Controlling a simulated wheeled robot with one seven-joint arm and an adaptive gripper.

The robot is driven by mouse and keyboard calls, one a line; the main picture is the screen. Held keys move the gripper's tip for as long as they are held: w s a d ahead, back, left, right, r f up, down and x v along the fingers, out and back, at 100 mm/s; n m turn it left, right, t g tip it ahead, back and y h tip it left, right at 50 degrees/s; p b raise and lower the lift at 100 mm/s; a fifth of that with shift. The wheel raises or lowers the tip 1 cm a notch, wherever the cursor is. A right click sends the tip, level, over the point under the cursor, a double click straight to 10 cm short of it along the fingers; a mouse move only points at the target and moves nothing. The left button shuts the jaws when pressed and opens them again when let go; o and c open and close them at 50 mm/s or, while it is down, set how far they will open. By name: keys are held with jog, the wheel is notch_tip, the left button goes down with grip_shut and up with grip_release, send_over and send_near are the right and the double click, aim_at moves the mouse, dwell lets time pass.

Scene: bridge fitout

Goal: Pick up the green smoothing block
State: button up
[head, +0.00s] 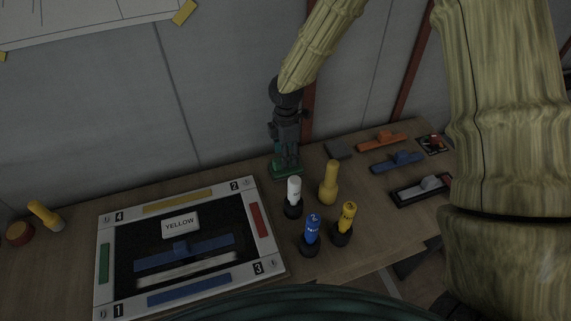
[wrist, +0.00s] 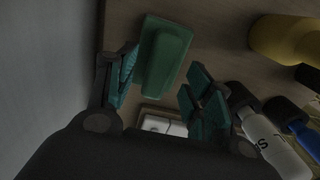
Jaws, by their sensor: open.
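The green smoothing block (wrist: 165,55) lies on the wooden table, a flat green slab with a raised narrower grip. In the head view the green block (head: 287,171) shows at the back of the table, partly hidden under my gripper. My gripper (head: 286,152) points down just above it. In the wrist view my gripper (wrist: 160,95) is open, one finger on each side of the block's near end. The block sits between and beyond the fingertips. I cannot tell whether a finger touches it.
A white bottle (head: 293,194), a blue bottle (head: 312,230), a yellow bottle (head: 346,219) and a yellow tool (head: 329,183) stand close to the right. A white-framed board (head: 270,262) lies front left. Orange (head: 381,141) and blue (head: 398,161) tools lie at right. The wall is close behind.

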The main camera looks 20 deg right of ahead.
jog(key=shift+w+f+p, duration=0.1)
jog(key=shift+f+p, duration=0.2)
jog(key=shift+f, duration=1.15)
jog(key=c, duration=1.1)
